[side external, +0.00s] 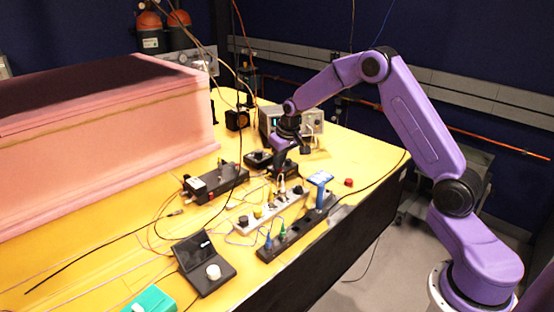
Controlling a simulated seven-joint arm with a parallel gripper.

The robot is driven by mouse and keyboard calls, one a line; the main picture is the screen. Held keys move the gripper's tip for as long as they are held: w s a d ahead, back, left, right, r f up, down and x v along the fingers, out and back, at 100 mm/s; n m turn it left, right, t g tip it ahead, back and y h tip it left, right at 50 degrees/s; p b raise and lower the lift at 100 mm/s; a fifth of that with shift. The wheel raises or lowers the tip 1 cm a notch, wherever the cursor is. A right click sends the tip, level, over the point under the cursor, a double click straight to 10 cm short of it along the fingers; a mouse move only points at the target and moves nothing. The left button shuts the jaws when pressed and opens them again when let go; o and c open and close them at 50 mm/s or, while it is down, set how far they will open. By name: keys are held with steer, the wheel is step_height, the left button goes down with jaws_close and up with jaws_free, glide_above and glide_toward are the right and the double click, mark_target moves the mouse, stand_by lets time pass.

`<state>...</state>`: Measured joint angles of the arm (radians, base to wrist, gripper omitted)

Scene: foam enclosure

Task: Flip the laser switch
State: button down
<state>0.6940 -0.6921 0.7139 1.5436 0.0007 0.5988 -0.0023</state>
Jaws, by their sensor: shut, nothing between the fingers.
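My gripper (282,176) points down over the yellow table, above the cluster of small devices right of the pink foam enclosure. Its fingers are shut and dark, small in this view, and I see nothing held. I cannot tell which part is the laser switch. A black box (222,185) with a white label and small knobs lies left of the gripper. A low dark device (258,160) sits just left of the gripper, partly beside it. I cannot tell whether the fingertips touch anything below them.
Loose cables cross the yellow table (90,270). The pink foam enclosure (110,150) blocks the left.

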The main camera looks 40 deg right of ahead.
steer(key=shift+s, duration=0.4)
steer(key=shift+r, duration=0.1)
steer(key=shift+r, duration=0.55)
steer(key=s+v, duration=0.2)
steer(key=v, duration=1)
